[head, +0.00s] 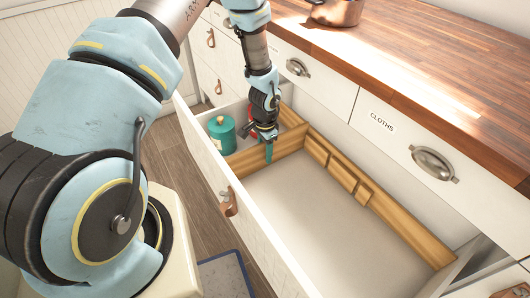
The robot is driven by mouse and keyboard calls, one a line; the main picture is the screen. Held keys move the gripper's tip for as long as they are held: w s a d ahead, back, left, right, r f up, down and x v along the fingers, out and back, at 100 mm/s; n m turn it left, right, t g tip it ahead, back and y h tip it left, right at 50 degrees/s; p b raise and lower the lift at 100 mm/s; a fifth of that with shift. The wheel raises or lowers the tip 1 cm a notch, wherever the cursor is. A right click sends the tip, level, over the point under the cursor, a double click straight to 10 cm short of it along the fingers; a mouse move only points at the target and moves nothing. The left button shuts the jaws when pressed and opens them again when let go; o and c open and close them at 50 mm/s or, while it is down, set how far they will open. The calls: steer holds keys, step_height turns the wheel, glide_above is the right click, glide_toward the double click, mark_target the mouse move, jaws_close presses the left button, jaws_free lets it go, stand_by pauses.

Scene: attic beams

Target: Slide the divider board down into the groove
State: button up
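The drawer (320,255) is pulled open below the counter. A light wooden divider board (285,147) stands across it near its left end, between the side rails. My gripper (267,146) points down at the middle of this board. A teal fingertip shows in front of the board's near face. The other finger is hidden, so I cannot tell whether the gripper is closed on the board. A wooden rail with raised blocks and gaps between them (341,175) runs along the drawer's back wall. The board's lower edge and its fit in a groove are not clear.
A green lidded canister (222,135) stands in the left compartment, with a red item partly hidden behind my gripper. The large right compartment is empty. The wooden countertop (420,70) with a copper pot (337,12) overhangs the back. A blue-edged mat (222,277) lies on the floor.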

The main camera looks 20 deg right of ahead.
step_height(320, 180, up, 11)
steer(key=shift+f+b, duration=0.1)
steer(key=shift+b, duration=0.2)
stand_by(0.5)
